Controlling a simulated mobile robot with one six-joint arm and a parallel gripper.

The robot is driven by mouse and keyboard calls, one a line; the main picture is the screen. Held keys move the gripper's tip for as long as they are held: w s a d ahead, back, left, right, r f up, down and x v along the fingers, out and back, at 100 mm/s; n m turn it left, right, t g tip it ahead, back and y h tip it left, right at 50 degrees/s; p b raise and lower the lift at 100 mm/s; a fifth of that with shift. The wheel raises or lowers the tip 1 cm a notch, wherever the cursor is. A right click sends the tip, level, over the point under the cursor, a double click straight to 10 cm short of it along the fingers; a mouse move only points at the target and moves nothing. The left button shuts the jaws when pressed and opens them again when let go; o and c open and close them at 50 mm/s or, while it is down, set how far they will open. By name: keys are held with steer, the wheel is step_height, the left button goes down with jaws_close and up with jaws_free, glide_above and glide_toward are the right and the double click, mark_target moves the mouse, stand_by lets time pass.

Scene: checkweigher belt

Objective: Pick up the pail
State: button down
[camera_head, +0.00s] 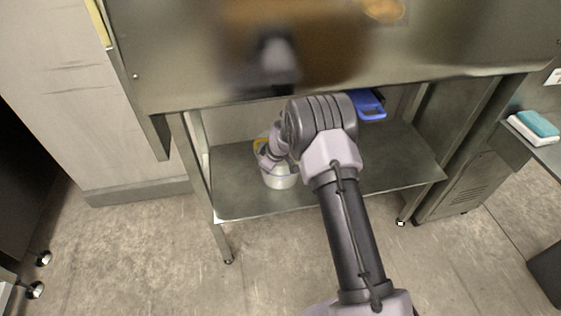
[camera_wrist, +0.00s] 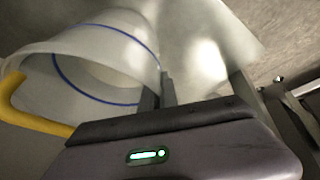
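The white pail (camera_head: 280,180) stands on the lower shelf under the bench, partly hidden by my arm in the head view. In the wrist view the pail (camera_wrist: 105,62) is close up, with a thin blue line around it and a yellow handle grip (camera_wrist: 35,118) at the left. My gripper (camera_wrist: 198,90) has its fingers spread apart, and white pail wall shows between and beyond them. Whether the fingers touch the wall cannot be told. In the head view my wrist hides the fingertips and part of the pail.
The metal lower shelf (camera_head: 385,168) has free room to the right. A blue object (camera_head: 368,104) is at its back, under the bench top (camera_head: 440,50), which overhangs it. A teal and white block (camera_head: 535,125) lies on a side surface at the right. A shelf leg (camera_head: 222,242) stands front left.

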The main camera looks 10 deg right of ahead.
steer(key=shift+r, duration=0.15)
stand_by(0.3)
step_height(320, 180, up, 3)
steer(key=shift+r+p, duration=0.15)
steer(key=shift+p, duration=0.9)
steer(key=shift+s+d+r, duration=0.1)
steer(key=shift+s+r, duration=0.05)
steer(key=s+d+b, duration=0.1)
steer(key=s+d, duration=0.1)
steer(key=s, duration=0.5)
steer(key=s+d+r+b, duration=0.1)
steer(key=s+d, duration=0.2)
steer(key=s, duration=0.4)
steer(key=shift+s+d, duration=0.15)
steer(key=shift+s, duration=0.2)
steer(key=shift+r, duration=0.1)
